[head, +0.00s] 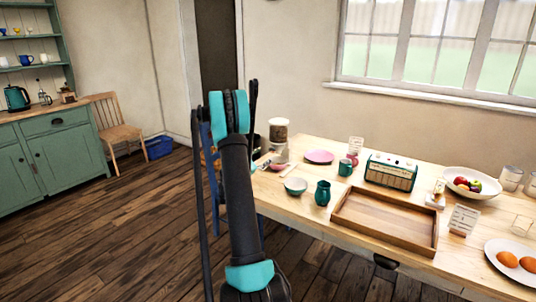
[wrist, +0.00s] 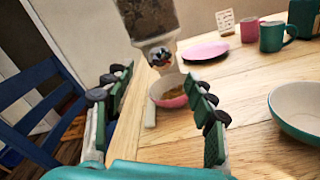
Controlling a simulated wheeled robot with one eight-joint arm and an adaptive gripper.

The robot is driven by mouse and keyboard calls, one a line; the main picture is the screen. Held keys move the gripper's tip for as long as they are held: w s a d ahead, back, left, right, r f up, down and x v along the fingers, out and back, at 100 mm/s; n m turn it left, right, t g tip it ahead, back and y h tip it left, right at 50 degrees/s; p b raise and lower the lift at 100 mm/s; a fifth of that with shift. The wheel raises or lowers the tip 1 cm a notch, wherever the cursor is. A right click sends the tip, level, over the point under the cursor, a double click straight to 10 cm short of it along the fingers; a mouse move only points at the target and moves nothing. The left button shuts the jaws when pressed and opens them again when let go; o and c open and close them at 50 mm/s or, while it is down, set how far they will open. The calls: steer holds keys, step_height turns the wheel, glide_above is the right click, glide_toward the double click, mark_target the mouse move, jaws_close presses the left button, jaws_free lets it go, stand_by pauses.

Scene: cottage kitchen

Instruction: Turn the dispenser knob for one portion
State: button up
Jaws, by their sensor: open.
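The dispenser (wrist: 150,18) stands at the table's left end, a clear container full of grainy food over a grey housing. Its knob (wrist: 160,56) faces me on the housing, dark with a reddish part; its exact shape is too small to tell. A pink bowl (wrist: 173,92) with brownish food in it sits below the outlet. My gripper (wrist: 158,75) is open and empty, its fingers apart on either side of the view, short of the knob.
A teal bowl (wrist: 300,112) lies right of my gripper, with a pink plate (wrist: 205,50) and mugs behind. A blue chair (wrist: 32,100) stands close on the left. A wooden tray (head: 385,221) and radio (head: 391,172) are farther right.

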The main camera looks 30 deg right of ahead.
steer(key=shift+v, duration=2.6)
steer(key=s+a+f+m+g+y, duration=0.1)
steer(key=s+a+f+m+y, duration=0.2)
steer(key=s+a+m+y, duration=0.5)
steer(key=s+a+f+m+g+y, duration=0.1)
steer(key=s+a+f+m+y, duration=0.3)
steer(key=s+a, duration=2.3)
steer(key=a+m+y, duration=0.3)
steer(key=m+y, duration=0.1)
steer(key=shift+a+m+g+y, duration=0.3)
steer(key=shift+g, duration=0.1)
